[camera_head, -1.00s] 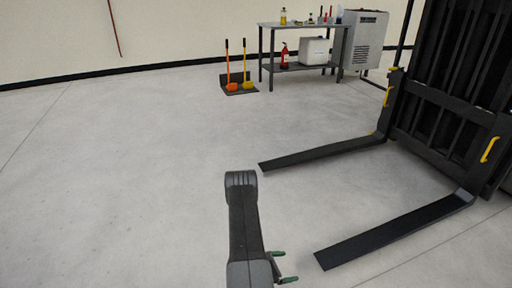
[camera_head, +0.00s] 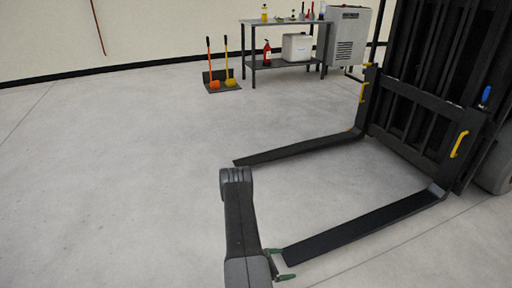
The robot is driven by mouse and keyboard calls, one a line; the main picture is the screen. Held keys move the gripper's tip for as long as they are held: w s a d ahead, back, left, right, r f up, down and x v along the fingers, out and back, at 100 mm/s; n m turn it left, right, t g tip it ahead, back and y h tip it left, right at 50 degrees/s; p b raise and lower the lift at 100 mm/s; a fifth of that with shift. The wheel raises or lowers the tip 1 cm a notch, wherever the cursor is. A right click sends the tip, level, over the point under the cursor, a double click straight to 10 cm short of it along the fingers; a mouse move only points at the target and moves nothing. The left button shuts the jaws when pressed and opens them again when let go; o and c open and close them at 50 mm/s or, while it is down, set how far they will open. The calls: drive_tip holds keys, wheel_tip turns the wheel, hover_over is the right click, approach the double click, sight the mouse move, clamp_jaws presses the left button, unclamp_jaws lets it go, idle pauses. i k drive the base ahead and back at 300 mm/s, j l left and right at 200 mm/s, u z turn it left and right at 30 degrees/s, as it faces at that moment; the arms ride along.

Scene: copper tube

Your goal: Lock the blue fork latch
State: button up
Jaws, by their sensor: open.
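A small blue latch (camera_head: 486,95) stands up at the top right of the fork carriage (camera_head: 415,120), near the right edge of the view. It is too small to tell its exact setting. Two yellow latches or handles, one on the left (camera_head: 363,92) and one on the right (camera_head: 460,144), sit on the carriage's front. My gripper (camera_head: 282,264) shows two green-tipped fingers at the bottom of the view. It is open, seems empty, and is far from the blue latch, near the tip of the near fork in the picture.
The far fork (camera_head: 300,148) and near fork (camera_head: 365,225) of the forklift reach out low over the floor to the left. A metal table (camera_head: 285,62) with a red extinguisher (camera_head: 267,53) stands at the back. Open floor (camera_head: 120,170) lies to the left.

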sight(486, 92)
drive_tip(key=l+z, duration=0.1)
drive_tip(key=l, duration=1.7)
drive_tip(key=l+z, duration=0.15)
drive_tip(key=l, duration=0.15)
drive_tip(key=i+l+z, duration=0.2)
drive_tip(key=l+z, duration=0.4)
drive_tip(key=l, duration=0.2)
drive_tip(key=i+l+z, duration=0.1)
drive_tip(key=z, duration=0.45)
drive_tip(key=k+j, duration=0.1)
drive_tip(key=k+l, duration=0.1)
drive_tip(key=l, duration=0.2)
